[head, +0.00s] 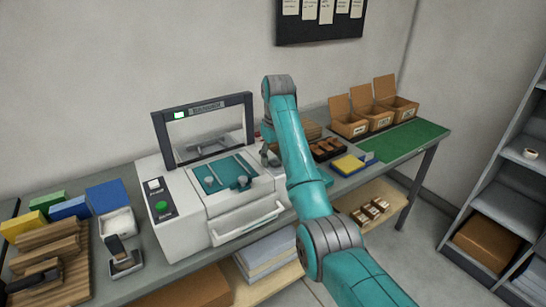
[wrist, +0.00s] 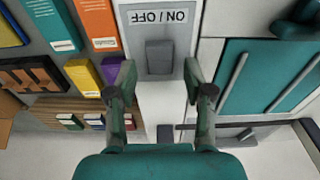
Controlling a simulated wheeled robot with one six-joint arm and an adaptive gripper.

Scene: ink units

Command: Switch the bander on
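The bander (head: 215,215) is a white machine on the bench with a dark upright arch and a teal bed. In the wrist view, a grey rocker switch (wrist: 160,57) sits on a pale panel beside an upside-down ON / OFF label (wrist: 158,17). Which way the rocker is tipped I cannot tell. My gripper (wrist: 160,82) is open and empty, its fingers on either side of the switch's line; contact cannot be told. In the head view my gripper (head: 269,155) is at the bander's right side, and my arm hides the switch.
A green-lit display (head: 179,115) shows on the arch, and a green button (head: 162,207) on the bander's left. Wooden blocks (head: 45,255) lie left. A dark tray (head: 328,149), a yellow pad (head: 348,164) and cardboard boxes (head: 348,123) stand right. The green mat (head: 410,145) is clear.

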